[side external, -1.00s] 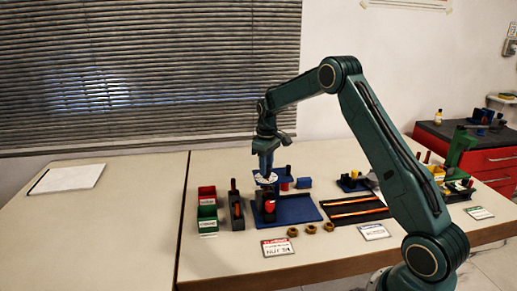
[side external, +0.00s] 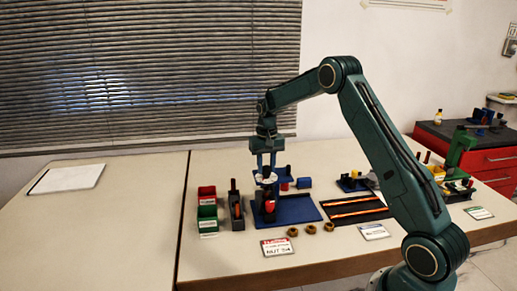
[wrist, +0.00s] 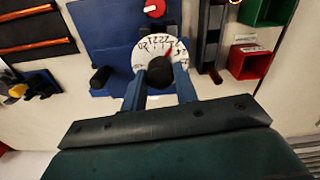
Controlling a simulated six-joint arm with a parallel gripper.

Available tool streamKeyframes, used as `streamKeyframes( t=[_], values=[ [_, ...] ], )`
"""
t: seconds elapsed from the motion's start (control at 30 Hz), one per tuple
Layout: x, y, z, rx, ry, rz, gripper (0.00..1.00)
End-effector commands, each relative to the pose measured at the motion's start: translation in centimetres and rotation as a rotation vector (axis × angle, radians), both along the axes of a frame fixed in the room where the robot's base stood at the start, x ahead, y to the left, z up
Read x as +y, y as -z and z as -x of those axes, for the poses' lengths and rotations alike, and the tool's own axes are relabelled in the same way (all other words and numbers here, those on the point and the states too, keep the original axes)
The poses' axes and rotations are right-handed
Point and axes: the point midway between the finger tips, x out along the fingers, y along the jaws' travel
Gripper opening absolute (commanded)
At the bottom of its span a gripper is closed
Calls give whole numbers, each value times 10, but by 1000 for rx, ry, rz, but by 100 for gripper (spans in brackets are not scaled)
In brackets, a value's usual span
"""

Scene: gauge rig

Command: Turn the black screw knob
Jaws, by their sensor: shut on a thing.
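The black screw knob (wrist: 160,72) sits at the middle of a white numbered dial (wrist: 150,48) with a red pointer mark, in the wrist view. In the side view, my gripper (side external: 266,168) points straight down with both fingers visible.
A red knob (wrist: 155,8) is on the blue rig. Red (side external: 207,192) and green (side external: 208,212) bins stand left of it, beside a dark rack (side external: 237,211). Brass nuts (side external: 311,228) and a red-edged card (side external: 277,246) lie in front.

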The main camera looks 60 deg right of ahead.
Motion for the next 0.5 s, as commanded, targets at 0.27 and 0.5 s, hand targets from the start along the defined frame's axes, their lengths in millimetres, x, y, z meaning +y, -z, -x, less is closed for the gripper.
streamKeyframes(
  t=[0.27, 0.5],
  values=[
    [1, -1, 0, -1, 9, -1, 6],
    [1, -1, 0, 0, 7, -1, 45]
  ],
)
